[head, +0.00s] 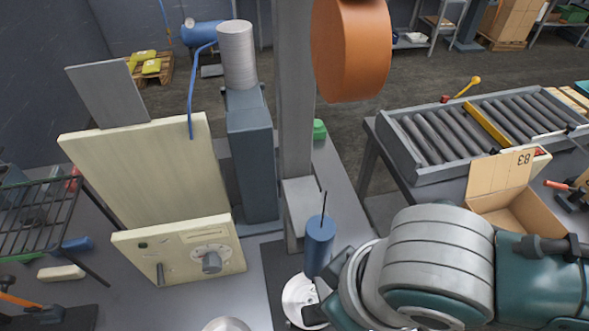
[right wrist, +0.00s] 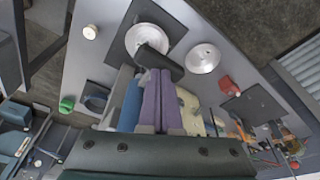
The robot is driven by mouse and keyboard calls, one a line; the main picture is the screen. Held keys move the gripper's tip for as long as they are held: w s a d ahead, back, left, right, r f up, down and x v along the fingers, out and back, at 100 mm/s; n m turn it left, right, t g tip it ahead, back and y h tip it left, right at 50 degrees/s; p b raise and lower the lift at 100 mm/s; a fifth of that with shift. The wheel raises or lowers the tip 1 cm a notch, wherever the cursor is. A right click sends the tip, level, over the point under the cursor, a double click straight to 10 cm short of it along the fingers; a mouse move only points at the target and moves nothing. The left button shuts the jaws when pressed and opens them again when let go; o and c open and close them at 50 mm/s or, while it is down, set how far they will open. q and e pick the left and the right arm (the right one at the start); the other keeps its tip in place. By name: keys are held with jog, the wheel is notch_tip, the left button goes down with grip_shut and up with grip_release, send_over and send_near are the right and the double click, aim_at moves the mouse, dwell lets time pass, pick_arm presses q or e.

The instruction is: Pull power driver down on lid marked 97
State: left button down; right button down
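The blue power driver (head: 320,245) hangs upright from a thin dark line above the bench. A round pale metal lid (head: 296,292) lies below it, partly hidden by the driver and my right arm. No 97 is legible. In the right wrist view, the lid (right wrist: 142,35) lies beyond the driver's dark handle (right wrist: 160,63), and part of the blue body (right wrist: 131,104) shows left of my fingers. My right gripper (right wrist: 161,78) has its purple fingers close together, with the tips at the handle; it appears shut on it. My left gripper is not in view.
A second round metal piece (head: 226,325) lies at the bench's front edge; it also shows in the wrist view (right wrist: 202,58). A cream panel with a dial (head: 180,250) stands left. A grey post (head: 293,120) and orange drum (head: 350,50) rise behind. An open carton (head: 500,185) is right.

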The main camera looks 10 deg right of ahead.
jog(key=s+d+b+x, duration=0.1)
jog(key=s+b+x, duration=0.1)
jog(key=b+x, duration=0.5)
jog(key=x, duration=0.3)
jog(key=shift+d+f, duration=0.2)
jog(key=shift+d, duration=0.05)
dwell(0.9)
jog(key=shift+s+d, duration=0.1)
jog(key=shift+s, duration=0.05)
dwell(0.5)
jog(key=shift+r+p, duration=0.2)
jog(key=shift+p, duration=0.15)
jog(key=w+a+p+v, duration=0.1)
jog(key=w+p+v, duration=0.1)
jog(key=p+v, duration=1)
jog(key=w+a+r+p+v, duration=0.1)
jog(key=w+a+p+v, duration=0.1)
jog(key=p+v, duration=1.1)
jog(key=shift+w+a+r+p, duration=0.35)
jog(key=shift+w+p, duration=0.3)
jog(key=shift+p, duration=0.4)
dwell(0.3)
jog(key=shift+d, duration=0.1)
dwell(0.3)
